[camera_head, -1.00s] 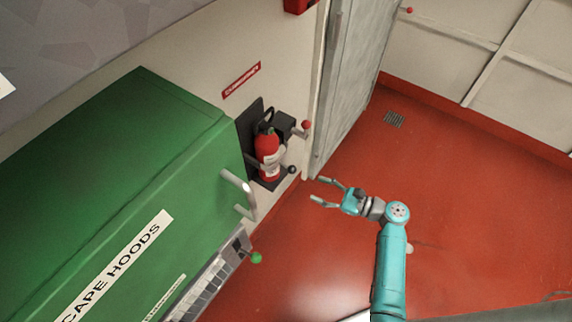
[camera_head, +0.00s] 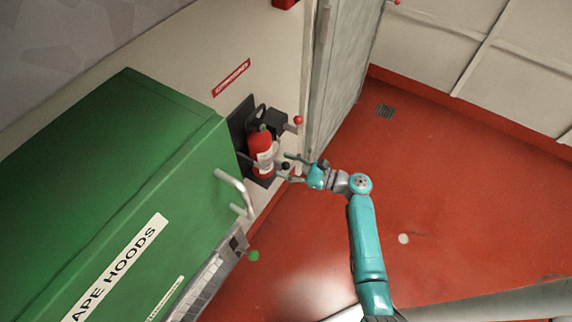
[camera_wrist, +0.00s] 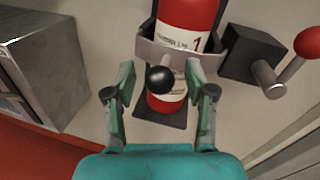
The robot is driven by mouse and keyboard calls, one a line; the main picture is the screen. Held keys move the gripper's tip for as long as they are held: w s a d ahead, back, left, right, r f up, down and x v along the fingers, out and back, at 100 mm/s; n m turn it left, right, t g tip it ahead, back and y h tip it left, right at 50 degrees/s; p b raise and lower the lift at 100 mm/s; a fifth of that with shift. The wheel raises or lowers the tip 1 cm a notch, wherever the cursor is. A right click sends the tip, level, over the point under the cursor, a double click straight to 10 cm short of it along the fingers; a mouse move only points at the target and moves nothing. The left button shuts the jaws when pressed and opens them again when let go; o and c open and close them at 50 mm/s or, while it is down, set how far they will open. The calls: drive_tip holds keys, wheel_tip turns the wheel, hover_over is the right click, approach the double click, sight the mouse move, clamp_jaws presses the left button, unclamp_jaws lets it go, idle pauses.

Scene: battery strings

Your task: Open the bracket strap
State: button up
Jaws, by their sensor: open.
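The red fire extinguisher (camera_head: 260,142) stands upright in its dark wall bracket (camera_head: 241,116). In the wrist view a grey metal strap (camera_wrist: 205,62) runs across the front of the extinguisher (camera_wrist: 184,14). A black ball knob (camera_wrist: 160,80) sticks out from the strap toward the camera; it also shows in the head view (camera_head: 286,166). My gripper (camera_wrist: 162,85) is open, with one finger on each side of the knob in the picture. Whether the fingers reach as deep as the knob I cannot tell. In the head view my gripper (camera_head: 289,168) is beside the bracket.
A dark box with a red-knobbed lever (camera_wrist: 308,42) is right of the extinguisher. A green escape hoods cabinet (camera_head: 120,180) with a pale handle (camera_head: 235,190) stands at left. A grey door (camera_head: 345,70) is behind. Red floor (camera_head: 450,180) is open at right.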

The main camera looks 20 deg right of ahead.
drive_tip(key=shift+w+a, duration=0.15)
drive_tip(key=shift+a, duration=0.05)
clamp_jaws()
idle(0.3)
